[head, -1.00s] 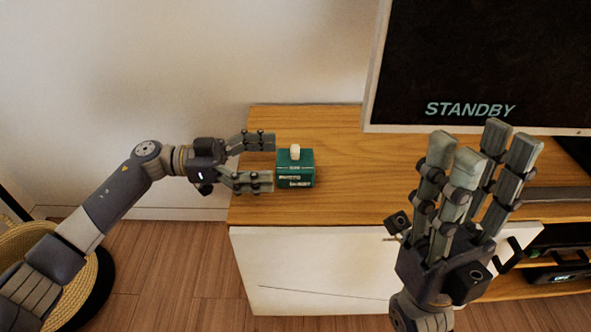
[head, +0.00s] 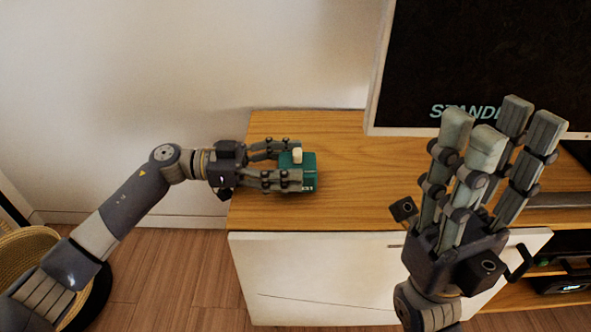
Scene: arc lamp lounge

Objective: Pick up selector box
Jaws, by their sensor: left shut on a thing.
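The selector box (head: 309,168) is a small dark green box with a pale knob on top and light lettering on its front. It is at the left part of the wooden cabinet top (head: 345,205). My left gripper (head: 297,163) reaches in from the left and is shut on the box, with fingers on its far and near sides. The near fingers hide most of the box's front. I cannot tell a gap under the box. My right gripper (head: 497,125) is open and empty, fingers pointing up, in front of the cabinet's right part.
A screen (head: 480,60) reading STANDBY, partly hidden by my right gripper, stands at the back right. A woven basket (head: 25,250) is on the floor at the left. An open shelf with dark devices (head: 565,275) is at the lower right. The cabinet top's middle is clear.

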